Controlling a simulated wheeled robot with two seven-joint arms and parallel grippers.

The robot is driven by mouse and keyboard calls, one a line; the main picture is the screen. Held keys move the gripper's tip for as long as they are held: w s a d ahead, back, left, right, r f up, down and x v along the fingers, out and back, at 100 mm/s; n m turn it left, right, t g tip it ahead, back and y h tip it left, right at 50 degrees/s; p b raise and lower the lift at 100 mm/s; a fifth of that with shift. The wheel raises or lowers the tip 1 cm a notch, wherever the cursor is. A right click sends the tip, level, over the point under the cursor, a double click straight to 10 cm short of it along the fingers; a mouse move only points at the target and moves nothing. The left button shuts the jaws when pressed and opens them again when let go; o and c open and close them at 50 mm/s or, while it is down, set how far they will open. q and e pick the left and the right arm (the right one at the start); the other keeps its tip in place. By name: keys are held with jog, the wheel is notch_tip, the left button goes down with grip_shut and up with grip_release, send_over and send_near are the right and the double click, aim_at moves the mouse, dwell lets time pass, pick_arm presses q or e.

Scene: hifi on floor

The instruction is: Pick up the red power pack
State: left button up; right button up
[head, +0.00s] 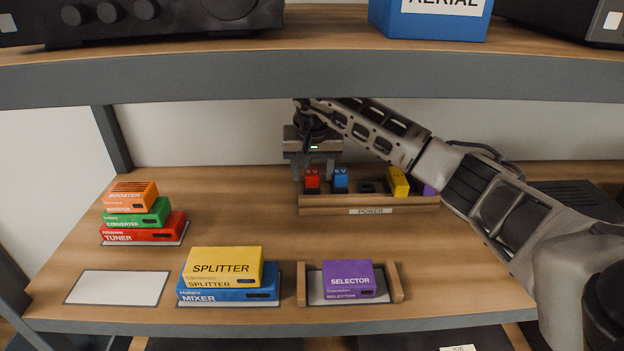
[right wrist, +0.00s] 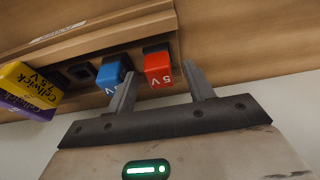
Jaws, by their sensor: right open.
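The red power pack (head: 312,179) stands at the left end of the wooden rack marked POWER (head: 420,209), on the lower shelf. It also shows in the right wrist view (right wrist: 158,68). My right gripper (head: 312,172) is open above the rack, at the red pack. In the right wrist view its fingertips (right wrist: 160,76) lie on either side of the red pack, with one finger between the red and blue packs. I cannot tell whether the fingers touch the pack. My left gripper is not in view.
A blue pack (head: 341,180) sits close beside the red one. An empty slot (head: 367,187), a yellow pack (head: 398,182) and a purple pack (head: 429,190) follow. The upper shelf (head: 330,82) overhangs. Labelled boxes stand at left and front; the middle of the lower shelf is clear.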

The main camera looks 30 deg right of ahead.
jog(key=c, duration=1)
